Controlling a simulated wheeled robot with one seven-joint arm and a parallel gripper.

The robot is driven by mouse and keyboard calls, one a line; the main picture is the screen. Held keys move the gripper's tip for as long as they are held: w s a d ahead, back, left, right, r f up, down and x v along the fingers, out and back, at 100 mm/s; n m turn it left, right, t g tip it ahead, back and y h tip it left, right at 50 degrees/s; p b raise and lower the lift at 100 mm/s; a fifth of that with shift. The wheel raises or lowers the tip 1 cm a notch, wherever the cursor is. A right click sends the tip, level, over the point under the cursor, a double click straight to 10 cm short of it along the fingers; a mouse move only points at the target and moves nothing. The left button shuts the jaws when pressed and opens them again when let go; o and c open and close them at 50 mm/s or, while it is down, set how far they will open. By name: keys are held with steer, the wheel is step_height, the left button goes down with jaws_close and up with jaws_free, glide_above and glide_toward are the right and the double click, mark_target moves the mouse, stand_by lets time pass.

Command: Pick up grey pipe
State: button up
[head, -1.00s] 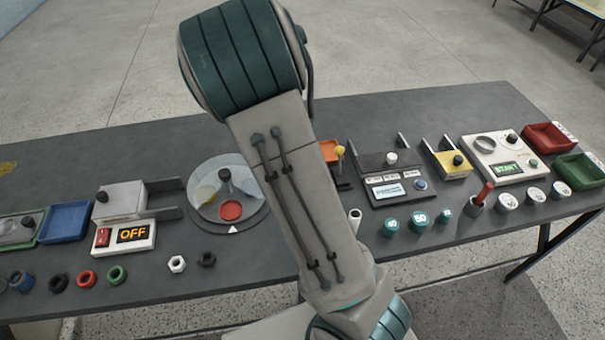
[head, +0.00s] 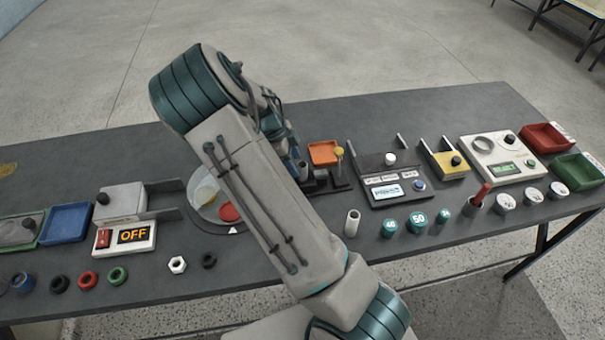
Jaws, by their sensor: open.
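A short, light grey hollow pipe (head: 352,223) stands upright near the front edge of the table in the head view, just right of my forearm. It is free of contact. My gripper (head: 296,167) shows only in part, behind my forearm and to the upper left of the pipe, over the middle of the table. It is open and apart from the pipe. Its fingertips are mostly hidden by my own arm.
Right of the pipe stand several teal weights (head: 417,221) and a dark panel (head: 392,182). An orange tray (head: 324,153) is behind the pipe. A round dish with a red disc (head: 229,212) is left of my arm. Nuts (head: 177,265) lie along the front edge.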

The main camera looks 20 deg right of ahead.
mark_target(299, 164)
steer(key=x, duration=0.2)
steer(key=p+x, duration=0.1)
steer(key=x, duration=0.1)
steer(key=shift+w+d+f, duration=0.1)
steer(key=shift+w+d, duration=0.05)
steer(key=shift+d, duration=0.25)
steer(key=shift+f, duration=0.3)
steer(key=c, duration=1.1)
steer(key=shift+o, duration=0.2)
steer(key=shift+r+p, duration=0.1)
steer(key=shift+p, duration=0.2)
